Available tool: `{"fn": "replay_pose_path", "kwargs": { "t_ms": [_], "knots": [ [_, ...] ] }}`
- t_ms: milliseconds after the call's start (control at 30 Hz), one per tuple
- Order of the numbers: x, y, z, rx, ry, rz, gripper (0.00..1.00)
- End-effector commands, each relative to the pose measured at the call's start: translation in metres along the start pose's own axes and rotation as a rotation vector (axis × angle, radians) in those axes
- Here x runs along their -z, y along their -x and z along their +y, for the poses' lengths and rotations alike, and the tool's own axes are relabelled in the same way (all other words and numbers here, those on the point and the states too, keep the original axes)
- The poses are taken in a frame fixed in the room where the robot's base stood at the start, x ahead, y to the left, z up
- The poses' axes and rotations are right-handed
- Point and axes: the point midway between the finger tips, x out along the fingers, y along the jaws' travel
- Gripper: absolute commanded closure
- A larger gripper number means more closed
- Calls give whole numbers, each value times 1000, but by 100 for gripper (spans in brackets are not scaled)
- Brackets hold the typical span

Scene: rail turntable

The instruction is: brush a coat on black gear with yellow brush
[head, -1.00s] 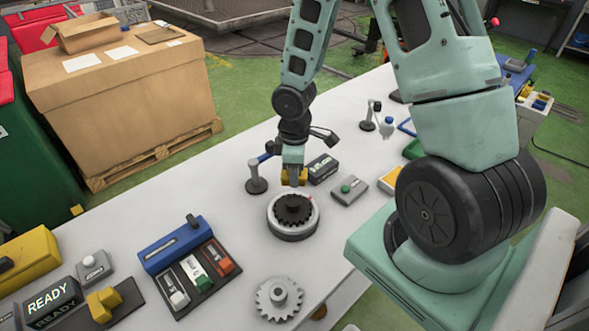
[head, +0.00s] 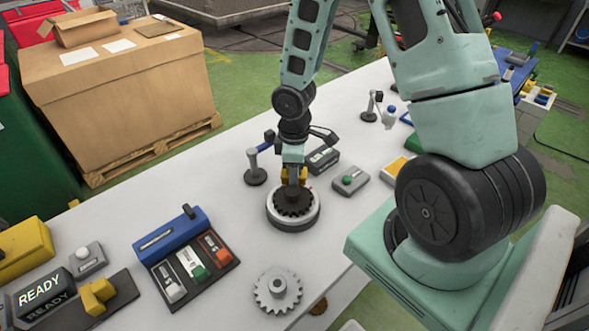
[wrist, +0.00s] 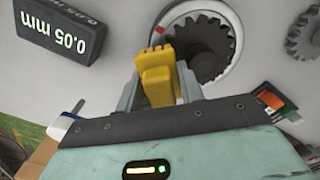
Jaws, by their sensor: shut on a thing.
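The black gear (head: 293,208) lies on a round turntable (head: 292,222) with a pale rim and dark side. The wrist view shows the gear's teeth (wrist: 206,52) beyond the brush. My gripper (head: 293,183) is shut on the yellow brush (wrist: 156,76), which stands between its two fingers. The brush is partly hidden in the head view. Gripper and brush are over the gear's middle and back part in the head view. I cannot tell whether the bristles touch the gear.
A grey gear (head: 278,289) lies in front of the turntable. A post with a blue top (head: 254,167), a dark labelled block (head: 323,160) and a box with a green button (head: 350,180) stand close by. A blue box (head: 171,236) and a switch tray (head: 194,267) are left. Bare tabletop lies between.

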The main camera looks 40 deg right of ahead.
Motion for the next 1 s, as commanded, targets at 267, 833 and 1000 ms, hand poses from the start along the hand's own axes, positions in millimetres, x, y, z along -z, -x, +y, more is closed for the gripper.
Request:
{"fn": "replay_pose_path", "kwargs": {
  "t_ms": [267, 833, 1000],
  "knots": [
    [0, -3, 0, 0, 0, 0, 81],
    [0, -11, 0, 0, 0, 0, 81],
    [0, -12, 0, 0, 0, 0, 81]
  ]
}}
